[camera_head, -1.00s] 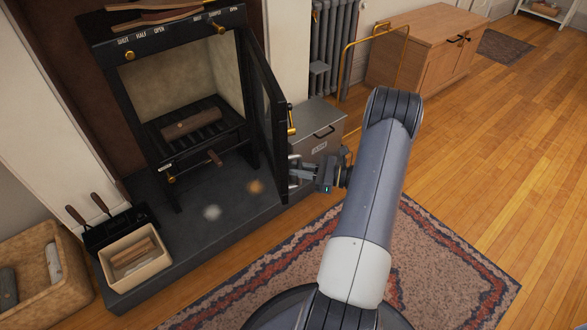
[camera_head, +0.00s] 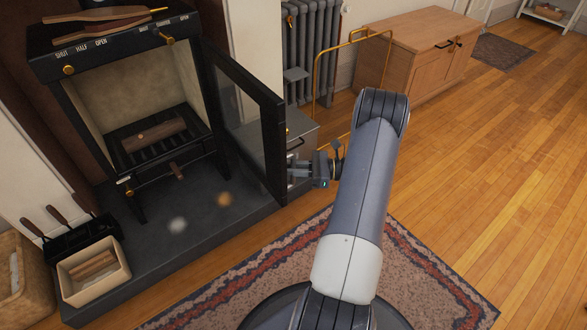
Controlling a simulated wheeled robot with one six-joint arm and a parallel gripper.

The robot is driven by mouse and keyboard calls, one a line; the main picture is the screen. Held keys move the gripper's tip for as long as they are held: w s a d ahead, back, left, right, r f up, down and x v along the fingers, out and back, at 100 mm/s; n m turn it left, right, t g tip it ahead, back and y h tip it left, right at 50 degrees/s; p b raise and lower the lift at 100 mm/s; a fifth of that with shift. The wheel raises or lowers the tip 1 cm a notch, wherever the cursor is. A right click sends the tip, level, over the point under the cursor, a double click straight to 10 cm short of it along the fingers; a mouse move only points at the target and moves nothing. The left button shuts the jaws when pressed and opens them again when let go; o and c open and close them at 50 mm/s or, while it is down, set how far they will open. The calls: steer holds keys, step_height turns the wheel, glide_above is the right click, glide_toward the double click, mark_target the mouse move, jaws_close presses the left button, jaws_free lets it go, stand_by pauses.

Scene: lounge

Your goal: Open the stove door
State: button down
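The black stove (camera_head: 135,190) stands at the left on a dark hearth slab. Its firebox is uncovered and a log (camera_head: 153,135) lies on the grate inside. The glazed stove door (camera_head: 276,150) is hinged at the stove's right side and stands swung well outward. My gripper (camera_head: 300,172) is at the door's outer edge, on its right side. The door frame hides part of the fingertips, and I cannot tell whether they touch the door or are closed. The door's handle is not clearly visible.
A grey metal box (camera_head: 302,130) stands behind the door, by the radiator (camera_head: 312,50). A kindling box (camera_head: 93,272) and fire tools (camera_head: 70,235) are at the left on the hearth (camera_head: 200,245). A patterned rug (camera_head: 270,285) and open wooden floor lie in front.

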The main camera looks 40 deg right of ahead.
steer(key=c, duration=1.5)
jaws_free()
steer(key=p+v, duration=0.2)
steer(key=v, duration=0.8)
steer(key=shift+s+d, duration=0.25)
steer(key=shift+d, duration=0.05)
steer(key=shift+w+a, duration=0.1)
steer(key=b+x, duration=0.2)
steer(key=x, duration=0.8)
steer(key=shift+w+a, duration=0.2)
steer(key=shift+a, duration=0.15)
